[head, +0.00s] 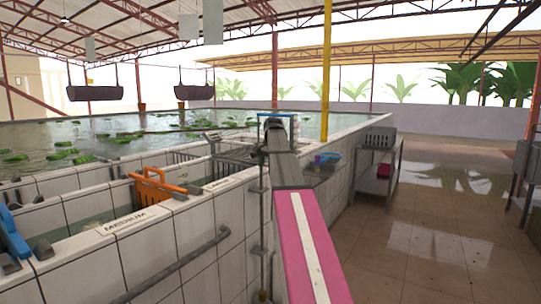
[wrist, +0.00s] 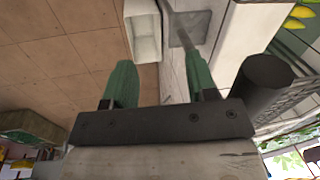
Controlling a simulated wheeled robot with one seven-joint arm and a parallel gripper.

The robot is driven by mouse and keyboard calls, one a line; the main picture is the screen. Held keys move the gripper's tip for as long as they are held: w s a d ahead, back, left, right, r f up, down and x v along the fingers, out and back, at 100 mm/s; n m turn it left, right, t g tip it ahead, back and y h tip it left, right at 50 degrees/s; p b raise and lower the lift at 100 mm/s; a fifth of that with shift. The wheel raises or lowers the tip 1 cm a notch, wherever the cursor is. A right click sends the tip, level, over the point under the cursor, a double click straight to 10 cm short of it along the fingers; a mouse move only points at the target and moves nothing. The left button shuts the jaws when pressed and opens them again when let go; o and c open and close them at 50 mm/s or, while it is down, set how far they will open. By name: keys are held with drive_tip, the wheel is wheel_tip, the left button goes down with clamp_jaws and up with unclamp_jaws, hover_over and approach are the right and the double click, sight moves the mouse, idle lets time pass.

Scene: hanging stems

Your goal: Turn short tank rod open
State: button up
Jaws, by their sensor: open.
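My gripper (wrist: 162,80) is open and empty in the wrist view, its two green fingers wide apart. In the head view my pink arm reaches forward beside the tank and hides most of the gripper. A thin upright grey rod (head: 262,240) stands in brackets against the white tiled tank wall, just left of my arm. A longer slanted grey rail (head: 180,265) is on the same wall. I cannot tell which of these is the short tank rod.
The tiled tank (head: 85,208) holds water and green plants. An orange basket (head: 155,187) sits at its edge, near a MEDIUM sign (head: 130,220). A metal side table (head: 377,165) stands right of the tank. The tiled floor (head: 430,240) on the right is clear.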

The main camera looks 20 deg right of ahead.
drive_tip(key=s+a+f+n, duration=0.1)
drive_tip(key=s+a+f, duration=0.2)
drive_tip(key=f, duration=0.6)
drive_tip(key=s+a+f+n, duration=0.1)
drive_tip(key=s+a+f, duration=0.2)
drive_tip(key=f, duration=0.5)
drive_tip(key=shift+s+a+f, duration=0.2)
drive_tip(key=shift+s+f, duration=0.05)
drive_tip(key=shift+f, duration=0.1)
